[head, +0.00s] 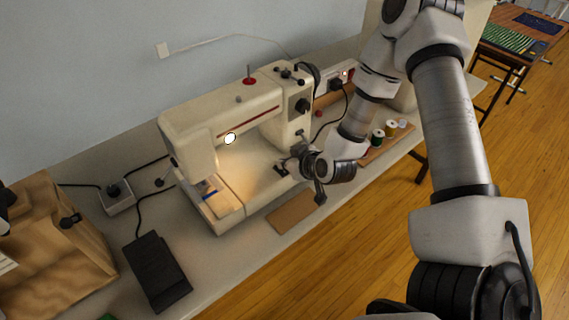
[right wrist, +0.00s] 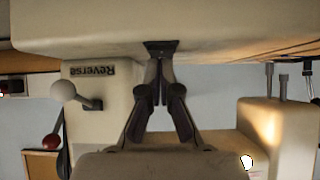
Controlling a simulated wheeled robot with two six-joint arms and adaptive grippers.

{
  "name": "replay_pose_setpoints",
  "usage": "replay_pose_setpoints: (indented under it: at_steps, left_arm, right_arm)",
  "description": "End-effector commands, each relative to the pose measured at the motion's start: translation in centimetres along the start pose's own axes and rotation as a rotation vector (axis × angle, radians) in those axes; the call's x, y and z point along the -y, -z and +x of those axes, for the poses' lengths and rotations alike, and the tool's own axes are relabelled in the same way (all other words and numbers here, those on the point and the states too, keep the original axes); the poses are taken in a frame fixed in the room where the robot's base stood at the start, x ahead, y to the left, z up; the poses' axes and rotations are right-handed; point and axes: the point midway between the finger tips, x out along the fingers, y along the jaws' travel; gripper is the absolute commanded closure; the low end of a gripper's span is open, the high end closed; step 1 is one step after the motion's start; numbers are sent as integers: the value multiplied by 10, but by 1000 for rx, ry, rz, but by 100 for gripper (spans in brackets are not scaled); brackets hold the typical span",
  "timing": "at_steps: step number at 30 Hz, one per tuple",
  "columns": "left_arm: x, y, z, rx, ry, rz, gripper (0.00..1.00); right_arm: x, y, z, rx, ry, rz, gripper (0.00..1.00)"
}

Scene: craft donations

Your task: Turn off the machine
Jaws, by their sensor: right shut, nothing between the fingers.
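The cream sewing machine (head: 190,118) stands on the table against the wall. Its lamp (head: 230,138) glows. My right gripper (head: 281,169) is shut and empty, at the near side of the machine's pillar, low by the bed. In the right wrist view, which looks upside down, the closed fingertips (right wrist: 161,48) are at the edge of a cream machine surface; I cannot tell if they touch. A "Reverse" label (right wrist: 91,71), a white-knobbed lever (right wrist: 63,91) and a red knob (right wrist: 51,141) show to the left.
A black foot pedal (head: 157,270) lies left of the machine. A white socket box (head: 116,196) with a black plug and a brown bag (head: 55,245) are further left. Thread spools (head: 378,136) stand behind my right forearm. A brown board (head: 292,212) lies at the table's front.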

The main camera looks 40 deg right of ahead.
Motion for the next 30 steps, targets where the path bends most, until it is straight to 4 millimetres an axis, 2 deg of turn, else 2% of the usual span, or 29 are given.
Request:
replay_pose_setpoints:
  at_steps: [17,30]
  left_arm:
    - [0,0,2,0,0,0,100]
    - [0,0,2,0,0,0,100]
  right_arm:
    - [0,-2,4,3,0,-1,100]
    - [0,11,14,2,0,-2,100]
